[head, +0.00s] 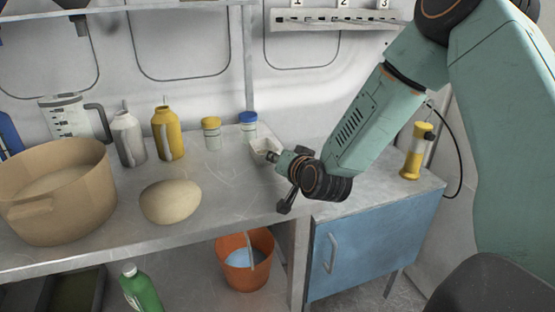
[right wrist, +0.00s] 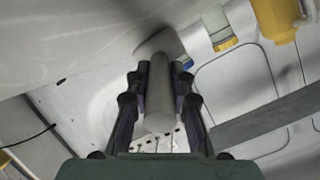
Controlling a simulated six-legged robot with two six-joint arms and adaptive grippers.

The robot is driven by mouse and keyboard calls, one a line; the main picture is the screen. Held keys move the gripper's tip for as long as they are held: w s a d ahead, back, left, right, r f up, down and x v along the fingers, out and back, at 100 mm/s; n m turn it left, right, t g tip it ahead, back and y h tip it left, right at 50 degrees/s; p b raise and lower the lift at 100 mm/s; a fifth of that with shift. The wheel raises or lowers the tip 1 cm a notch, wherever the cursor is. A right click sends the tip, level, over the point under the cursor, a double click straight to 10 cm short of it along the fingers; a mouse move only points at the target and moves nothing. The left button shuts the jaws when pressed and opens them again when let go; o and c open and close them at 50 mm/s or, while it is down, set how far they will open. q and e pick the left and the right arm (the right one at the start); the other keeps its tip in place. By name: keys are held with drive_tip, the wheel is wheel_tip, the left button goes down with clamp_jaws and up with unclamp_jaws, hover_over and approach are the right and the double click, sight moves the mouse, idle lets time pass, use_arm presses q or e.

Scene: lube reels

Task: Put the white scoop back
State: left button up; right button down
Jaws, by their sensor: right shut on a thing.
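The white scoop (head: 263,147) is at the back right of the metal bench in the head view, near the blue-capped jar. My right gripper (head: 285,163) is shut on it. In the right wrist view the scoop's pale round handle (right wrist: 160,100) lies between the two dark fingers of my right gripper (right wrist: 160,82). The scoop's bowl (right wrist: 160,43) extends past the fingertips. I cannot tell whether the scoop touches the bench. My left gripper is not in view.
A blue-capped jar (head: 248,124), yellow-capped jar (head: 211,134), yellow bottle (head: 167,134) and grey bottle (head: 128,139) stand along the back. A pale lump (head: 170,201) and a tan pot (head: 60,190) are left. A numbered rail (head: 330,18) is on the wall. The bench's front middle is clear.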

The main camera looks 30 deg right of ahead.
drive_tip(key=shift+f, duration=0.2)
drive_tip(key=c, duration=1.4)
unclamp_jaws()
drive_tip(key=shift+d, duration=0.15)
drive_tip(key=shift+o, duration=1.1)
drive_tip(key=shift+s, duration=0.1)
drive_tip(key=v, duration=0.2)
drive_tip(key=p+v, duration=0.1)
drive_tip(key=v, duration=0.2)
drive_tip(key=p+v, duration=0.1)
drive_tip(key=v, duration=0.1)
drive_tip(key=shift+r, duration=0.35)
drive_tip(key=shift+s+a, duration=0.2)
drive_tip(key=shift+a, duration=0.1)
